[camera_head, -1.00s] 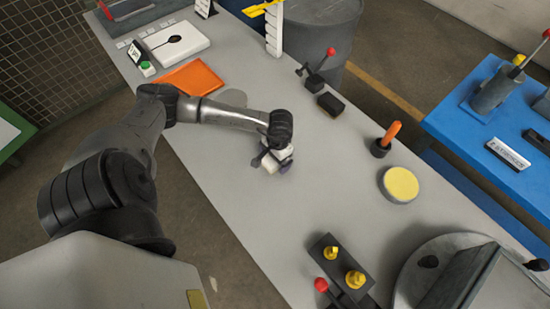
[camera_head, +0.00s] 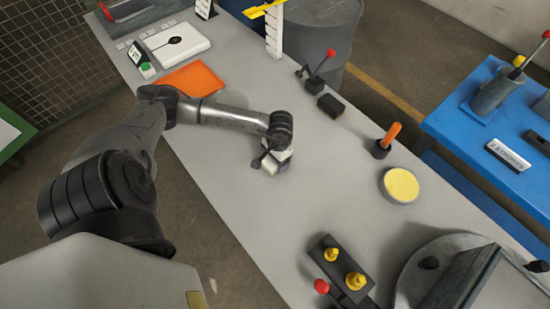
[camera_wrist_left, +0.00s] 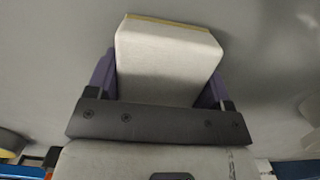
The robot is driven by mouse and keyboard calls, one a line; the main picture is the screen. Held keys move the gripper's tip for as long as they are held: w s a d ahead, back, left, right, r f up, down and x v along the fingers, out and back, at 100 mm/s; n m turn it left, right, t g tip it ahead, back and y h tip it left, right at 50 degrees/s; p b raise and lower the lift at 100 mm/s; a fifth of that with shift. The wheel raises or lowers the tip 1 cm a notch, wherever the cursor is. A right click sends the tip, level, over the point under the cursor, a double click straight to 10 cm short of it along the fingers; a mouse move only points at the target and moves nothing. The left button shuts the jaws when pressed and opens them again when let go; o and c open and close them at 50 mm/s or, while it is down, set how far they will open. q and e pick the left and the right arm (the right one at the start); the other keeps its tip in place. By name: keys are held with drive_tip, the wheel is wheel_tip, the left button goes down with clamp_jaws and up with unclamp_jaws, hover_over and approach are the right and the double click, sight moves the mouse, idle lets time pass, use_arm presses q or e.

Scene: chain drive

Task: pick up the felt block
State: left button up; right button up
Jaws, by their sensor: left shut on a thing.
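The felt block is a pale, off-white block with a thin yellowish layer along one edge. It fills the upper middle of the left wrist view (camera_wrist_left: 165,62). My left gripper (camera_wrist_left: 158,82) is shut on it, with a purple finger against each side. In the head view my left gripper (camera_head: 274,161) is over the grey table, and the pale block (camera_head: 270,166) shows small and partly covered by the hand. I cannot tell whether the block touches the table. My right gripper is not in view.
The grey table (camera_head: 235,190) is clear around the hand. An orange mat (camera_head: 193,80) lies behind it. A dark block (camera_head: 331,104), an orange-handled tool (camera_head: 388,138) and a yellow-topped disc (camera_head: 400,185) stand to the right. A black fixture with yellow knobs (camera_head: 340,268) is nearer.

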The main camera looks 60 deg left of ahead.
use_arm(q)
drive_tip(key=shift+r+p, duration=0.4)
drive_tip(key=shift+p, duration=0.1)
drive_tip(key=r, duration=0.4)
drive_tip(key=shift+w+d+r, duration=0.1)
drive_tip(key=shift+w+d, duration=0.15)
drive_tip(key=shift+d, duration=0.1)
drive_tip(key=w+d+r, duration=0.5)
drive_tip(key=d+r, duration=0.1)
drive_tip(key=d, duration=0.3)
drive_tip(key=shift+w+d+r, duration=0.2)
drive_tip(key=o, duration=0.5)
drive_tip(key=shift+c, duration=1.4)
